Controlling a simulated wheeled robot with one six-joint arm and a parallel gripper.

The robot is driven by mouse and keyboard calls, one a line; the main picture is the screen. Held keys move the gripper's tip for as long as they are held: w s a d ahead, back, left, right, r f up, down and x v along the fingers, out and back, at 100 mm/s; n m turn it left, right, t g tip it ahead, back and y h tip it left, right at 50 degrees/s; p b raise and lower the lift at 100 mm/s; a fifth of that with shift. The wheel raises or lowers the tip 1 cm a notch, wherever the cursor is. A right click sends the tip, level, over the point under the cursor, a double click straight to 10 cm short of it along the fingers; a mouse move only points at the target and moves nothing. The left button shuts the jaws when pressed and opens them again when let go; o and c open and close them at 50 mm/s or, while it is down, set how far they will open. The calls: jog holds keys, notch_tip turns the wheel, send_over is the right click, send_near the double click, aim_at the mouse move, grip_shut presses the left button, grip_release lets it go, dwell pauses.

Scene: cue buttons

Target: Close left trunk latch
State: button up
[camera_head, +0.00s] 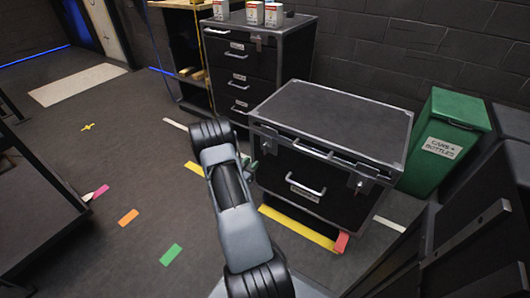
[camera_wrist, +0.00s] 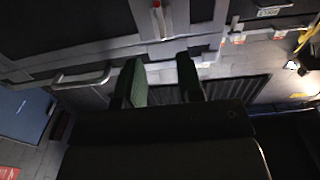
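The black trunk (camera_head: 325,115) has metal edging, a closed-looking lid and a front handle (camera_head: 305,189); a handle also shows in the wrist view (camera_wrist: 80,78). Its right latch (camera_head: 358,182) is on the front near the right corner. The left latch area is near the front left corner, close to my arm, and its state is too small to tell. My gripper (camera_head: 249,166) is beside that corner, partly hidden by my arm. In the wrist view its two green fingers (camera_wrist: 160,80) are apart with nothing between them. A metal fitting with a red tip (camera_wrist: 157,14) lies beyond them, possibly the latch.
A black drawer cabinet (camera_head: 240,70) with several white cans (camera_head: 254,12) stands behind the trunk. A green bin (camera_head: 442,140) is to its right. A dark bench (camera_head: 40,190) is at the left. The floor between, with coloured tape marks, is clear.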

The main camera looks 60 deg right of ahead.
aim_at(265, 154)
jog(key=d+b, duration=0.2)
jog(key=d, duration=0.9)
jog(key=shift+d, duration=0.15)
jog(key=shift+c, duration=0.5)
grip_shut()
